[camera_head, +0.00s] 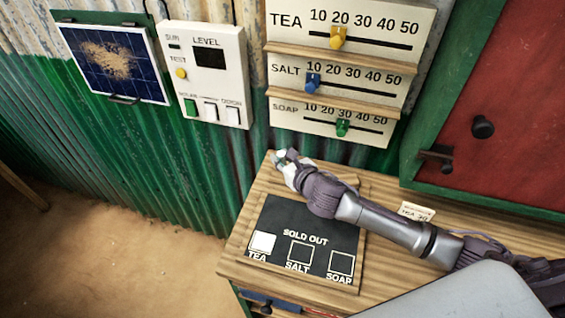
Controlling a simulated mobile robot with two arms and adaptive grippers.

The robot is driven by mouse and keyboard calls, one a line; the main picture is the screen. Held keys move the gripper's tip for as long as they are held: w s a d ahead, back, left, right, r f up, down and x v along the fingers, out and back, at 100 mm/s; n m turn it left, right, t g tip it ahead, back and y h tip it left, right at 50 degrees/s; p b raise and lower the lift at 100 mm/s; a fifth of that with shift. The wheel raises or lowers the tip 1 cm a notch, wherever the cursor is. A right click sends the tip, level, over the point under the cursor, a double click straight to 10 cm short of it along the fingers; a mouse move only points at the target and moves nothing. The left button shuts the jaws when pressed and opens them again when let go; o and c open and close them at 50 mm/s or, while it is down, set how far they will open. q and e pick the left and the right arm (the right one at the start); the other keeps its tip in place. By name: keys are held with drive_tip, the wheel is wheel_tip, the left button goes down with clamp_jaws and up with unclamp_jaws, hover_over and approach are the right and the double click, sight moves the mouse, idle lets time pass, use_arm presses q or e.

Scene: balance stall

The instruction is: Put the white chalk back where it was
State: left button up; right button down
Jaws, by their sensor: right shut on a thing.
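My right arm reaches in from the right across the wooden counter. My right gripper (282,161) is over the counter's back left corner, behind the slate board, and is shut on a small pale thing at its fingertips. This fits the white chalk, but it is too small and covered to see clearly. I cannot tell whether it touches the counter. The black slate board (280,222) reads SOLD OUT, with boxes for TEA, SALT and SOAP. The TEA box (263,242) is filled white; the other two are empty outlines. My left gripper is not in view.
Price sliders (339,37) for tea, salt and soap hang on the green corrugated wall. A LEVEL panel (208,80) and a dusty solar panel (108,62) are to their left. A red shutter (510,110) is at right. A small TEA card (416,212) stands behind my arm.

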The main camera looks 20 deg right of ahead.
wheel_tip(320, 180, down, 2)
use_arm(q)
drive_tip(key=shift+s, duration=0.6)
use_arm(e)
drive_tip(key=shift+f, duration=0.15)
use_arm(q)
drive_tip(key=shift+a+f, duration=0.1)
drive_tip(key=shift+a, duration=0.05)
use_arm(e)
drive_tip(key=c, duration=1.3)
unclamp_jaws()
drive_tip(key=shift+o, duration=0.2)
drive_tip(key=shift+s+r, duration=0.15)
drive_tip(key=shift+r, duration=0.05)
drive_tip(key=b+v, duration=0.1)
drive_tip(key=v, duration=1)
drive_tip(key=shift+s+d+r, duration=0.1)
drive_tip(key=shift+s+d, duration=0.05)
drive_tip(key=shift+s, duration=0.2)
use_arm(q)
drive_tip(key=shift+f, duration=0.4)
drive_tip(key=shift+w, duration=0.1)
